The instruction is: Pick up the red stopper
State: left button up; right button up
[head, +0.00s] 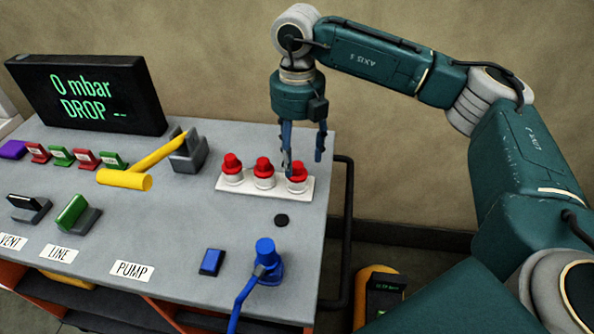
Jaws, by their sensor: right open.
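Three red stoppers with white lower parts stand in a row on a white strip (308,190) near the table's right edge: a left one (232,163), a middle one (263,167) and a right one (297,172). My right gripper (304,165) points down at the right stopper. It is open and empty, with its blue fingers apart. One finger overlaps the right stopper's top in the picture and the other is to its right. I cannot tell whether a finger touches it. My left gripper is not in view.
A yellow hammer-shaped handle (125,180) lies left of the strip. A blue fitting with a hose (266,262), a blue block (212,262) and a black disc (281,220) are in front. A screen (88,95) reading "0 mbar DROP --" stands at the back left. A dark rail (346,230) borders the right edge.

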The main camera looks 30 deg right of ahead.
notch_tip(320, 180, down, 4)
jog(key=shift+r+p, duration=0.2)
jog(key=shift+p, duration=0.4)
jog(key=shift+f, duration=0.35)
jog(key=c, duration=1.2)
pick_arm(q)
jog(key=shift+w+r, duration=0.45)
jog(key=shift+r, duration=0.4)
pick_arm(e)
jog(key=shift+c, duration=0.2)
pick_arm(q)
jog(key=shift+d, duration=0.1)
pick_arm(e)
jog(key=shift+r, duration=0.15)
jog(key=shift+r, duration=0.3)
notch_tip(320, 180, up, 13)
jog(key=b, duration=0.3)
pick_arm(q)
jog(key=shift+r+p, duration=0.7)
jog(key=shift+p, duration=1.45)
pick_arm(e)
notch_tip(320, 180, up, 9)
send_over(297, 164)
jog(key=shift+r, duration=0.1)
